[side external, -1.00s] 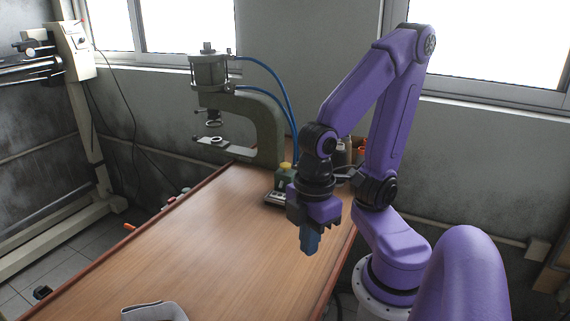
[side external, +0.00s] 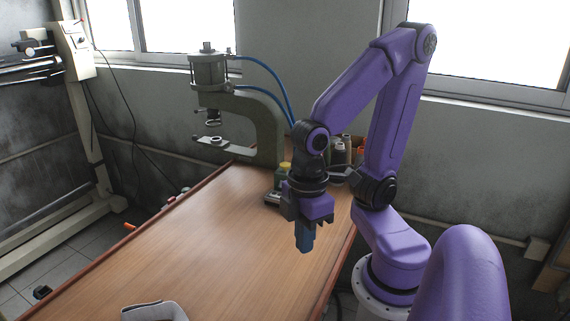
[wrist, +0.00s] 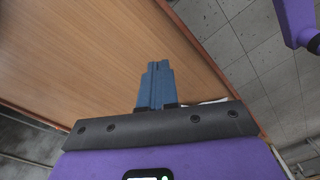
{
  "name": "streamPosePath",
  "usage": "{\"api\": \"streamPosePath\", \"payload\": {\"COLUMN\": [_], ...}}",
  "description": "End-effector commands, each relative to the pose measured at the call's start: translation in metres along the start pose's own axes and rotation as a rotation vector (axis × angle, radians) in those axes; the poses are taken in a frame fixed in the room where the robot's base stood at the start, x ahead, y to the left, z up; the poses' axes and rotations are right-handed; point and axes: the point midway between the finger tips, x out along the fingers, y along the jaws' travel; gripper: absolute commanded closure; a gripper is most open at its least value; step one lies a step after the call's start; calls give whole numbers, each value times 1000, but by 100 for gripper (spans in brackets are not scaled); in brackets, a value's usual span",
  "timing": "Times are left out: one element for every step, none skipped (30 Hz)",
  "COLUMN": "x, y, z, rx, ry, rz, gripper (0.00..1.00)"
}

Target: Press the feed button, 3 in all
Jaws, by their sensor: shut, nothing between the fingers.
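My gripper (side external: 305,248) is shut and empty, its blue fingers pointing down above the wooden table near its right edge. In the wrist view the blue fingers (wrist: 156,68) are together over the bare table top. Behind my gripper, at the foot of the press, is a small green item with a yellow top (side external: 284,167) and a low box (side external: 272,198) beside it, partly hidden by my gripper. I cannot tell which part is the feed button. The grey-green press (side external: 262,125) stands at the table's far end with blue hoses.
The wooden table (side external: 205,235) is largely clear. Several small bottles (side external: 340,152) stand behind my arm at the far right. A grey-white object (side external: 155,311) lies at the near edge. An orange item (side external: 130,226) is by the left edge.

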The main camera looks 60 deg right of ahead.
Motion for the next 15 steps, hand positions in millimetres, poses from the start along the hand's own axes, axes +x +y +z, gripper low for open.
{"api": "streamPosePath", "payload": {"x": [-1,-1,-2,-2,-3,-4,-5,-5,-6,-7,-8,-9,-10,-10,-12], "y": [5,8,13,16,20,26,30,34,39,44,48,54,59,64,70], "z": [-3,-4,-7,-9,-11,-13,-15,-16,-19,-20,-22,-24,-25,-26,-28], "rx": [64,104,164,208,255,317,363,408,469,515,560,620,665,711,771], "ry": [1,2,4,6,8,12,14,17,21,26,30,36,40,44,51], "rz": [-13,-21,-35,-44,-55,-68,-79,-89,-104,-114,-124,-138,-149,-160,-174], "gripper": [100,100,100,100,100,100,100,100,100,100,100,100,100,100,100]}}
